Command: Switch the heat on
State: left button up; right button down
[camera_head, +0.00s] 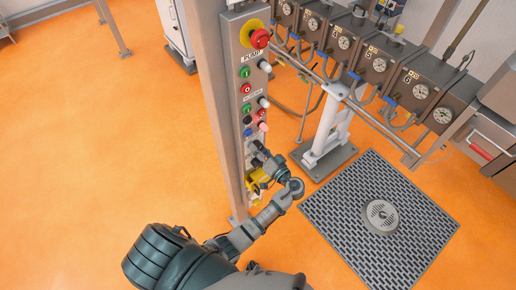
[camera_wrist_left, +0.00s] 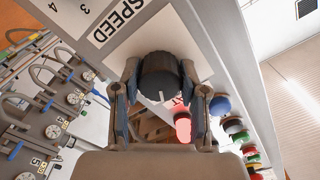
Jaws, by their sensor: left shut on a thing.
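The grey control panel (camera_head: 228,60) stands upright on a post in the head view, with a column of buttons and lamps. My left gripper (camera_head: 259,158) is at its lower part. In the left wrist view, my left gripper (camera_wrist_left: 160,92) is shut on a black round knob (camera_wrist_left: 158,78) with a white mark, one finger on each side. The knob sits beside a white plate (camera_wrist_left: 105,20) marked SPEED with numbers. A lit pinkish-red lamp (camera_wrist_left: 183,126) and a blue button (camera_wrist_left: 219,105) are close to the fingers. I cannot read any label for heat. My right gripper is out of view.
A red emergency stop (camera_head: 260,38) on yellow tops the panel. A row of grey gauge units (camera_head: 385,62) with pipes runs to the right. A white stand (camera_head: 328,125) and a floor grate (camera_head: 335,208) are nearby. Orange floor at left is clear.

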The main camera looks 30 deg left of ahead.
pick_arm(q)
jog(key=shift+w+r+m, duration=0.15)
jog(key=shift+m, duration=0.15)
jog(key=o, duration=1)
jog(key=shift+o, duration=0.7)
jog(key=shift+w+d, duration=0.1)
jog(key=shift+d, duration=0.05)
jog(key=v, duration=1.2)
jog(key=shift+f, duration=0.25)
